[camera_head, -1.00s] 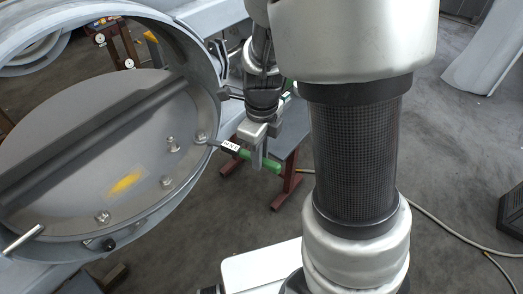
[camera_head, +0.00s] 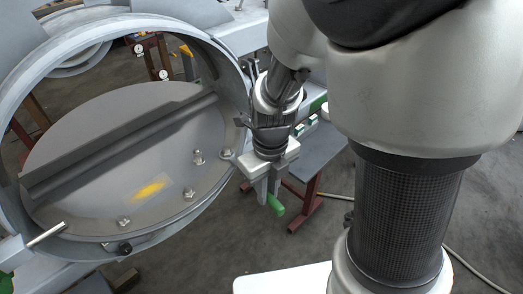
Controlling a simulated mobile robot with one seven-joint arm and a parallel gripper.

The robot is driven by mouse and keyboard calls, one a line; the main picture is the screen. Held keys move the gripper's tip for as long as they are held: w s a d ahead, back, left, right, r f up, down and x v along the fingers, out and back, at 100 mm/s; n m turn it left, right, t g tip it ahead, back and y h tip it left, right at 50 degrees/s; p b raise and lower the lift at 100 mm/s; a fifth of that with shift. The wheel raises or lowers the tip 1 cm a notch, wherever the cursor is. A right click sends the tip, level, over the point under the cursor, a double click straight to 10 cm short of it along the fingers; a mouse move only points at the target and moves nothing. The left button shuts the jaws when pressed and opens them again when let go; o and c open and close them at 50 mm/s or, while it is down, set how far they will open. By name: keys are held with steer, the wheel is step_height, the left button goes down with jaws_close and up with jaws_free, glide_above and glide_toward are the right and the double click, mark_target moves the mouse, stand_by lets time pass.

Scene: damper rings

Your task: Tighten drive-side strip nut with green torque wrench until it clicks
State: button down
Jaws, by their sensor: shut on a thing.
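The green torque wrench (camera_head: 276,204) shows mainly as the end of its green handle, below and between my gripper's fingers. My gripper (camera_head: 267,191) is shut on the handle, just right of the damper ring's rim. The gripper hides most of the wrench's shaft and its label. The strip nut (camera_head: 227,154) at the right end of the damper disc (camera_head: 95,165) lies left of my gripper, in line with the wrench. I cannot tell how the wrench's head sits on it. Other fasteners show on the disc, one upright stud (camera_head: 198,156) among them.
The grey damper ring (camera_head: 232,75) surrounds the disc closely on the left. A bench (camera_head: 316,154) with red legs stands behind my gripper. A metal rod (camera_head: 46,235) juts at the ring's lower left. Open floor lies below and right, with a hose (camera_head: 470,262) on it.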

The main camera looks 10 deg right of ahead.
steer(key=shift+s+a+r+m, duration=0.1)
steer(key=shift+s+a+m, duration=0.1)
steer(key=shift+a+m, duration=0.55)
steer(key=shift+s+a, duration=0.15)
steer(key=shift+a, duration=0.4)
steer(key=shift+d+n, duration=0.25)
steer(key=shift+d, duration=0.15)
stand_by(0.9)
steer(key=shift+r, duration=0.2)
stand_by(0.6)
steer(key=shift+r, duration=0.4)
